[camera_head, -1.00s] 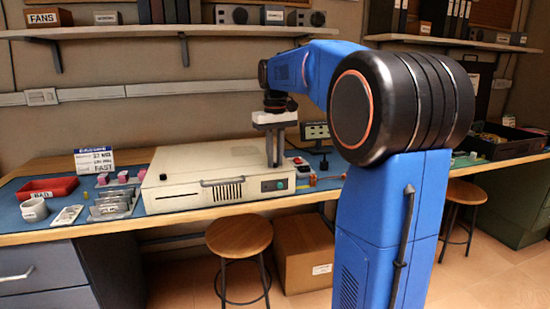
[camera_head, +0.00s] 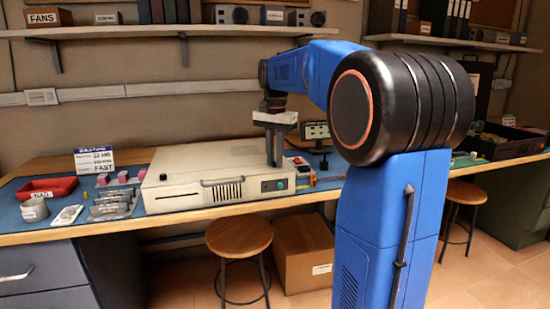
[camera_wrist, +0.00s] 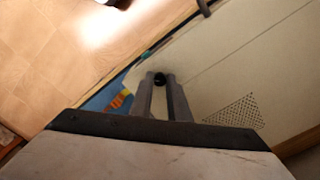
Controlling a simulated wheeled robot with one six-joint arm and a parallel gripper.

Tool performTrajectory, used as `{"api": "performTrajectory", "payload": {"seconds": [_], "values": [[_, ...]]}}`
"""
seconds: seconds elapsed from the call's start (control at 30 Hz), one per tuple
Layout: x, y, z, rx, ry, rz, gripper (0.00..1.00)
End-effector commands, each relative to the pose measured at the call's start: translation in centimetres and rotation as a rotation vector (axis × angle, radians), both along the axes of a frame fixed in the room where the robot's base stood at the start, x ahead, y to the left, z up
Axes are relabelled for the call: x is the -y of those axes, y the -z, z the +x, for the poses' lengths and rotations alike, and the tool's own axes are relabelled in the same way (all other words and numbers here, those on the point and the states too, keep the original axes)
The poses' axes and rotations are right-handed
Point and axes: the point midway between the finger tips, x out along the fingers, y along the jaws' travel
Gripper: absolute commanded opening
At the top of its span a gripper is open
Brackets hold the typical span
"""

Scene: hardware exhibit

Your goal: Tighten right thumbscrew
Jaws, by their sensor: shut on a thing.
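The beige computer case (camera_head: 195,170) lies flat on the bench, and its top also fills much of the wrist view (camera_wrist: 215,75). My gripper (camera_head: 274,162) points straight down at the right part of the case. In the wrist view my gripper (camera_wrist: 162,82) has its two grey fingers close together, with a small black thumbscrew (camera_wrist: 160,79) between their tips. A dark knob (camera_head: 163,176) sits at the left end of the case top.
A red bin (camera_head: 47,188), metal brackets (camera_head: 112,207) and a sign (camera_head: 95,160) stand left of the case. A small screen (camera_head: 316,132) stands to its right. A wooden stool (camera_head: 239,236) and a cardboard box (camera_head: 303,250) are below the bench.

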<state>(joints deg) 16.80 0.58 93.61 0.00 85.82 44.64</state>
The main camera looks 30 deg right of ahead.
Motion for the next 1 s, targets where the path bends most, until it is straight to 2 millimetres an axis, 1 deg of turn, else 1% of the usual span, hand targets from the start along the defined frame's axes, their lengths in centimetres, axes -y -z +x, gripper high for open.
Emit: {"api": "performTrajectory", "payload": {"seconds": [0.3,0.6,0.8,1.0], "values": [[0.02,-0.06,0.05,0.003,0.299,-0.001,0.0],[0.03,-0.07,0.05,0.003,0.557,-0.001,0.0],[0.03,-0.06,0.05,0.002,0.681,0.0,0.0],[0.03,-0.06,0.05,0.002,0.756,0.0,0.0]]}}
